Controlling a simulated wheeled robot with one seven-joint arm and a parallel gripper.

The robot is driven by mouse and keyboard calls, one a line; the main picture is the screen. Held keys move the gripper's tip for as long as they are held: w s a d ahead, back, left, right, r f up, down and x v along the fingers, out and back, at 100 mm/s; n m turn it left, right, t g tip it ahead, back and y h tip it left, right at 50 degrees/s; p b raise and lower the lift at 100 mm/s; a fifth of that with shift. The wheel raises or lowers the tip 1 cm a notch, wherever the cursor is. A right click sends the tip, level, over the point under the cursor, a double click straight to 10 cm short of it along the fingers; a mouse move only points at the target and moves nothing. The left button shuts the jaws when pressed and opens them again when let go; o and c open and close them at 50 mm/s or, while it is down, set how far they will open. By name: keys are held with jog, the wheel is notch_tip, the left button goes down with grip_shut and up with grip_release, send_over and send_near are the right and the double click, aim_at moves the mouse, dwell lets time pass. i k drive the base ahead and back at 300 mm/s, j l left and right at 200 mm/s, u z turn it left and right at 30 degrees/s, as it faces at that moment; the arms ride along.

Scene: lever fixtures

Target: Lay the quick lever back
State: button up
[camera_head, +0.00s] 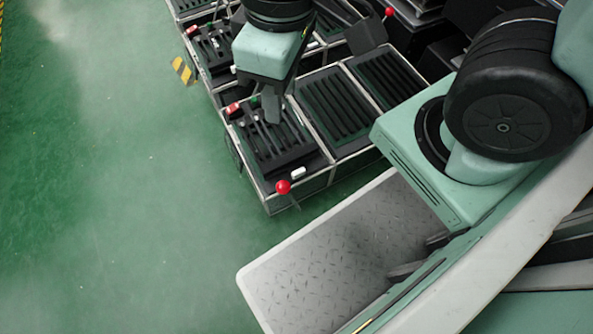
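A lever with a red ball knob (283,187) stands at the near corner of the nearest black tray fixture (325,163). Its short rod is barely visible, so I cannot tell its exact tilt. A second red ball knob (389,12) shows farther back at the upper right. I cannot tell from a label which one is the quick lever. My gripper (272,108) hangs over the nearest fixture, up and left of the near red knob and apart from it in the picture. Its grey finger end points down; the gap between fingers is hidden.
The nearest fixture holds dark slotted trays (335,103), a white piece (298,173) and a red piece (233,108). Another fixture (212,52) stands behind. A grey tread-plate platform (320,270) lies in front. The green floor (120,200) at left is clear.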

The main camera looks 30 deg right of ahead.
aim_at(284, 187)
jog(key=j+z, duration=0.9)
jog(key=z, duration=0.15)
jog(key=k+j+z, duration=0.1)
jog(key=j, duration=0.35)
jog(key=k+j, duration=0.1)
jog(key=j, duration=0.3)
jog(key=k+j+z, duration=0.15)
jog(key=j, duration=0.3)
jog(key=k+j+z, duration=0.1)
jog(key=j, duration=0.3)
jog(key=k+j, duration=0.15)
jog(key=j, duration=0.25)
jog(key=k+j+z, duration=0.15)
jog(key=j, duration=0.25)
jog(key=k+j, duration=0.15)
jog(key=j, duration=0.2)
jog(key=k+j, duration=0.15)
jog(key=j, duration=0.2)
